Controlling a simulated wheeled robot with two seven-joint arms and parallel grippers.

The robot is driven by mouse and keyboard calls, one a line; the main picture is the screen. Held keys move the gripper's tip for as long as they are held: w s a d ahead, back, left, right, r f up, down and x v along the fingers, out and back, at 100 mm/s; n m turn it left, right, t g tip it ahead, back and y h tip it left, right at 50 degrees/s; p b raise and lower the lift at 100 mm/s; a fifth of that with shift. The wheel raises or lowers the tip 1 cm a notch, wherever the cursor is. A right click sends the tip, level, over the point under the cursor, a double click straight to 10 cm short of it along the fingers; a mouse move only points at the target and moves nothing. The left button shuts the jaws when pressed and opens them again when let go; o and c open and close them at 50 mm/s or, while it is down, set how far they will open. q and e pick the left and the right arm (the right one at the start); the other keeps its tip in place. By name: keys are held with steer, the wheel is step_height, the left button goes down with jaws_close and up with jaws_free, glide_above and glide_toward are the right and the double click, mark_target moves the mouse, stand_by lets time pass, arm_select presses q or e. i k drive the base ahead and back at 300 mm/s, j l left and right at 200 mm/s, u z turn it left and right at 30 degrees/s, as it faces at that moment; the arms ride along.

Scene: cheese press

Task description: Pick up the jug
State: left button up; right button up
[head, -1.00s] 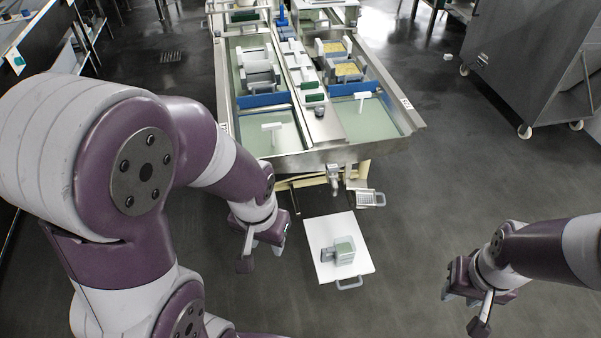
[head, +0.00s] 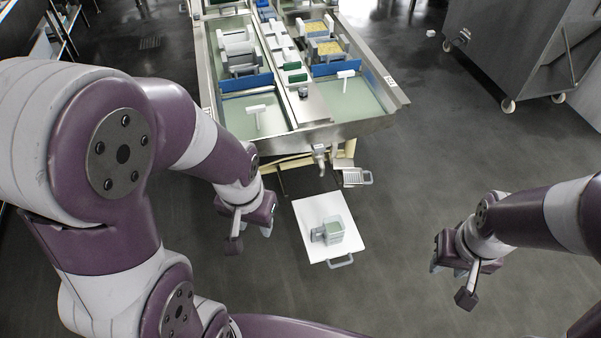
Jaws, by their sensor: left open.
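The small grey, square-sided vessel with a greenish inside, which looks like the jug (head: 333,230), stands on a white board (head: 310,210) low in front of the press. A grey part sticks out on its left side. My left gripper (head: 251,234) is open and empty, left of the board and apart from the jug. My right gripper (head: 450,280) hangs well to the right of the board, clear of the jug. Its jaws are too small and angled to judge.
The steel press table (head: 330,134) with green basins, blue dividers and white-handled tools stands behind the board. A tap (head: 319,157) and a small grater-like tray (head: 354,177) hang at its front edge. Dark floor is free right of the board. A wheeled steel cabinet (head: 510,45) stands back right.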

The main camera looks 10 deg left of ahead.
mark_target(332, 230)
steer(key=i+l+u, duration=0.15)
steer(key=u, duration=0.3)
steer(key=i+l+u, duration=0.1)
steer(key=u, duration=0.3)
steer(key=l+u, duration=0.45)
steer(key=i+l+u, duration=0.2)
steer(key=l, duration=0.75)
steer(key=l+u, duration=0.15)
steer(key=l, duration=0.8)
